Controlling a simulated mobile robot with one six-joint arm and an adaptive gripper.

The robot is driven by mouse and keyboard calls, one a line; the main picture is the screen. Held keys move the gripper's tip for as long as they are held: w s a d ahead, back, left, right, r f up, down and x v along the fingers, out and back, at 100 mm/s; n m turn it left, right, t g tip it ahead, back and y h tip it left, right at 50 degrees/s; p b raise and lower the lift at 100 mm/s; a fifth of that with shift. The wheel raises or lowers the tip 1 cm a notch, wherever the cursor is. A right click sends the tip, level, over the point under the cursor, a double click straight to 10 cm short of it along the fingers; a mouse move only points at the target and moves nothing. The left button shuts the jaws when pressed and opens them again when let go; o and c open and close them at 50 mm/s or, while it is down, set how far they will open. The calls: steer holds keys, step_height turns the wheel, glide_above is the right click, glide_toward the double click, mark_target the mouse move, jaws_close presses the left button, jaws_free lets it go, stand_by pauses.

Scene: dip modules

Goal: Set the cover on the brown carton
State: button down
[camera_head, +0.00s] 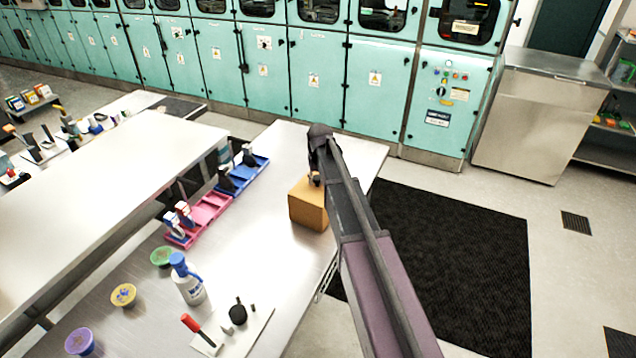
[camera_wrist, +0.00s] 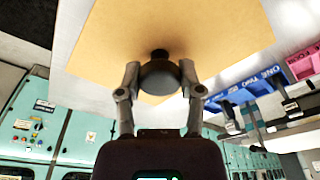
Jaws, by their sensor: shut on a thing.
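The brown carton (camera_head: 308,211) stands on the metal table near its right edge, and my arm partly hides it. My gripper (camera_wrist: 160,82) is directly over it and shut on a dark round knob (camera_wrist: 160,74). The knob sits at the middle of a flat tan cover (camera_wrist: 165,30), which fills the upper part of the wrist view. A tan corner shows just past the cover's edge. In the head view the cover appears at the carton's top. I cannot tell whether it rests flush there.
Several small tubs line the table's left side. A black mat (camera_head: 455,260) lies on the floor at right.

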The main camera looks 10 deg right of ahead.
steer(key=shift+f+b, duration=0.3)
steer(key=shift+c, duration=1.2)
jaws_free()
steer(key=shift+r, duration=0.2)
step_height(320, 180, up, 12)
steer(key=s+p, duration=0.1)
steer(key=p, duration=1.1)
steer(key=shift+s+p, duration=0.3)
steer(key=shift+s, duration=0.1)
steer(key=s+m+g, duration=0.1)
steer(key=s, duration=2.6)
steer(key=shift+d+g, duration=0.2)
steer(key=shift+g, duration=0.2)
steer(key=shift+s+f, duration=0.1)
